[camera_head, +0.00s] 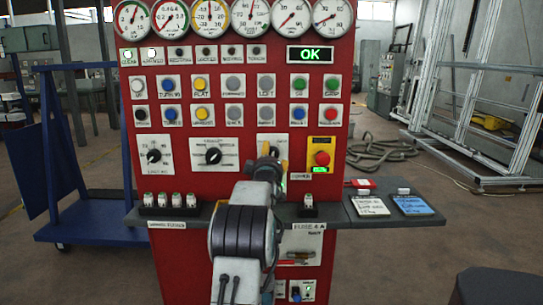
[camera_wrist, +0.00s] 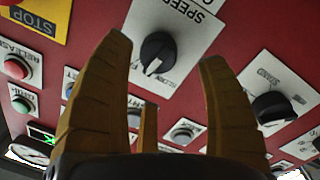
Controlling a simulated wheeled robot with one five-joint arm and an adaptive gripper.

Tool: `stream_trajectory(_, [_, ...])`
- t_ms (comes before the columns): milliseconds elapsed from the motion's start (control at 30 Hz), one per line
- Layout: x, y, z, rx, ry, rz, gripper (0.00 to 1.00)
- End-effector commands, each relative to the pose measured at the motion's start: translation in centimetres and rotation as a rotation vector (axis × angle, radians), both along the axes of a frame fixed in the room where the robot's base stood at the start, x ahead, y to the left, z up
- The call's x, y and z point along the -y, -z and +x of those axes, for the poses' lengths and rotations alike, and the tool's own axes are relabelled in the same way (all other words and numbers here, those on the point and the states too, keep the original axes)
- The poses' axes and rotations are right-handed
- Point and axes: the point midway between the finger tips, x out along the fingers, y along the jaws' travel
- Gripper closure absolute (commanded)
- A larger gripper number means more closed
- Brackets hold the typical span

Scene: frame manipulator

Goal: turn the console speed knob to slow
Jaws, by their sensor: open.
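The speed knob (camera_wrist: 158,50) is a round black knob on a white plate marked SPEED, on the red console. In the wrist view its white pointer mark is toward the bottom of the picture, slightly left; small print beside it is hard to read. I see no contact, and the depth gap is unclear. In the head view my gripper (camera_head: 274,152) and arm cover most of the speed plate (camera_head: 264,139).
A yellow stop plate with a red button (camera_head: 321,158) is just right of my gripper. Another black knob (camera_head: 213,156) is on the left. Push buttons (camera_head: 234,83) and gauges are above. A grey shelf (camera_head: 345,212) with fuses and cards juts out below.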

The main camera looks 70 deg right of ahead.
Motion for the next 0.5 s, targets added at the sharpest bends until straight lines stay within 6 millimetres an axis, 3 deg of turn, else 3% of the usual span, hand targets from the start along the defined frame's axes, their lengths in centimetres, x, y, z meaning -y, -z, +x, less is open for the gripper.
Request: stream_trajectory(500, [3.8,0.0,1.0,-0.001,-0.001,-0.001,0.32])
